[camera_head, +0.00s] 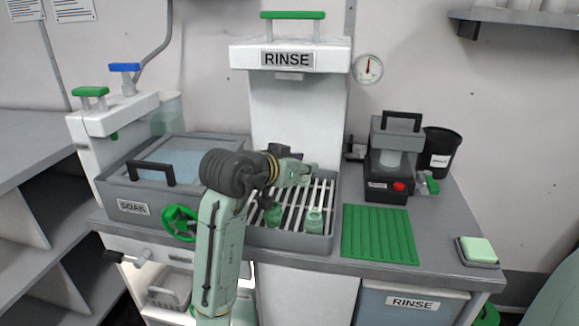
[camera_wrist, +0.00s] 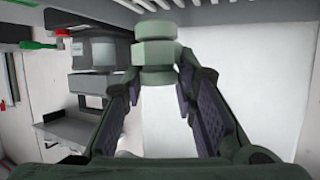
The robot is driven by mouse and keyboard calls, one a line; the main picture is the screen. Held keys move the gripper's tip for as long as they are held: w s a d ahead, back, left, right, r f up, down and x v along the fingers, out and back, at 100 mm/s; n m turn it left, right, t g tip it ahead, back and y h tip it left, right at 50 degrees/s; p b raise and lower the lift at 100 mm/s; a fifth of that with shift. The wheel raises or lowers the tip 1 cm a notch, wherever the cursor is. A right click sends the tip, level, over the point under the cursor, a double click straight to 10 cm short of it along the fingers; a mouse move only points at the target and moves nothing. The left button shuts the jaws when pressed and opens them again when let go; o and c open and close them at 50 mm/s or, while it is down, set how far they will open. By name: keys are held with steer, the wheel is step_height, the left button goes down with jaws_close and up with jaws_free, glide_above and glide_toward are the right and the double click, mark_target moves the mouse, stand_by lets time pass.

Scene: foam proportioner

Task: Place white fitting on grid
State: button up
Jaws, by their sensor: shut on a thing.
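My gripper (camera_head: 298,172) is above the slatted grid (camera_head: 325,195) of the basin under the RINSE column. In the wrist view, my gripper (camera_wrist: 156,72) is shut on the white fitting (camera_wrist: 154,52), a stepped, hex-collared piece that looks pale grey-green. It sits between the fingertips, with its lower end hidden by nothing clear. In the head view, the held fitting is too small and too covered by the gripper to make out. A pale green fitting (camera_head: 314,221) stands on the front right of the grid, and a darker green fitting (camera_head: 272,214) stands left of it, beside my arm.
A green ribbed mat (camera_head: 380,234) lies right of the basin. A grey device (camera_head: 390,165) with a red button and a black cup (camera_head: 437,151) stand behind it. The SOAK tank (camera_head: 150,185) is at left, with a green wheel (camera_head: 180,222) in front.

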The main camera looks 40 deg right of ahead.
steer(key=w, duration=0.3)
steer(key=w+p, duration=0.1)
steer(key=w, duration=0.1)
steer(key=shift+d+f, duration=0.2)
steer(key=shift+f, duration=0.1)
steer(key=shift+f+p, duration=0.5)
steer(key=shift+f, duration=1.2)
steer(key=o, duration=1)
steer(key=shift+f, duration=0.1)
steer(key=b+v, duration=0.3)
steer(key=v, duration=0.9)
steer(key=shift+w, duration=0.1)
